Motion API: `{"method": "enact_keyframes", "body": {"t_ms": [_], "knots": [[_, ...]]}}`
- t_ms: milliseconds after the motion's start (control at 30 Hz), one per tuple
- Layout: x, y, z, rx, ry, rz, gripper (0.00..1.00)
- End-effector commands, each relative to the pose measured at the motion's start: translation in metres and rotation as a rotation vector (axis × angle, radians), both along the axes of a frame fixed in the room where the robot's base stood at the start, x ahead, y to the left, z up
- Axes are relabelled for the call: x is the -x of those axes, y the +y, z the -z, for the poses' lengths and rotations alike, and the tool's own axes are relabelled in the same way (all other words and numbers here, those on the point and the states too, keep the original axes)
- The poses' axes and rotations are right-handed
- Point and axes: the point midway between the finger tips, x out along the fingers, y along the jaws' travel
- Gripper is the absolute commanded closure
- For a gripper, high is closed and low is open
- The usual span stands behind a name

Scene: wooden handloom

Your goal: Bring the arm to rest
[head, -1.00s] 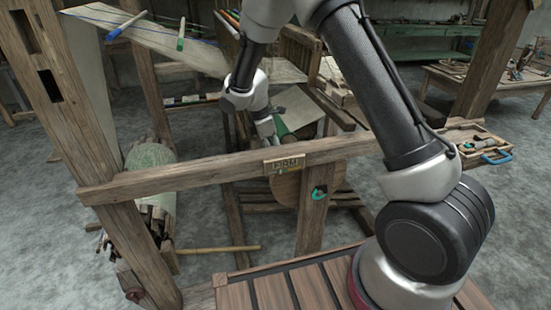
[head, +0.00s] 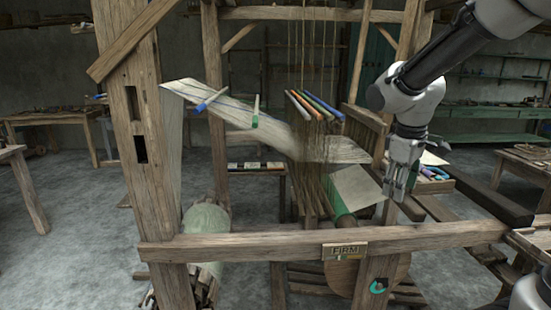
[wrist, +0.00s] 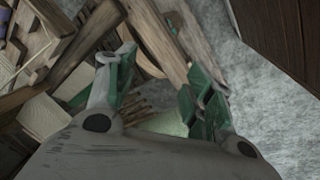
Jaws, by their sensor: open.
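My gripper (head: 398,190) hangs from my arm at the right side of the loom in the head view, fingers pointing down. Loom timbers and grey floor lie beyond the fingers there.
A wooden sign reading FIRM (head: 344,251) is fixed on the front beam. A left post (head: 135,120) stands close. Coloured shaft bars (head: 315,105) hang above the pale warp (head: 270,135). A workbench (head: 525,175) stands at right. Grey floor (head: 80,210) is open at left.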

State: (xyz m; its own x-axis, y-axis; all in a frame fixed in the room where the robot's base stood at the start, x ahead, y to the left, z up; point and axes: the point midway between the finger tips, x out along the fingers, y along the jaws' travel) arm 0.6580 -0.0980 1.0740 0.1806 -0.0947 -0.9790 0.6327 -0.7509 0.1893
Motion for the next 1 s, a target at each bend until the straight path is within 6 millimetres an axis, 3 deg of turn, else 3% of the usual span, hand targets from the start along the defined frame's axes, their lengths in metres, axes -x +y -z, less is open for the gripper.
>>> {"method": "enact_keyframes", "body": {"t_ms": [33, 200, 400, 600, 1000], "knots": [[0.024, -0.012, -0.017, -0.030, -0.034, 0.081, 0.47], [0.103, -0.039, -0.045, -0.136, -0.120, 0.350, 0.47], [0.172, -0.050, -0.050, -0.241, -0.192, 0.579, 0.47], [0.197, -0.051, -0.047, -0.286, -0.217, 0.666, 0.47], [0.198, -0.051, -0.047, -0.287, -0.217, 0.669, 0.47]]}}
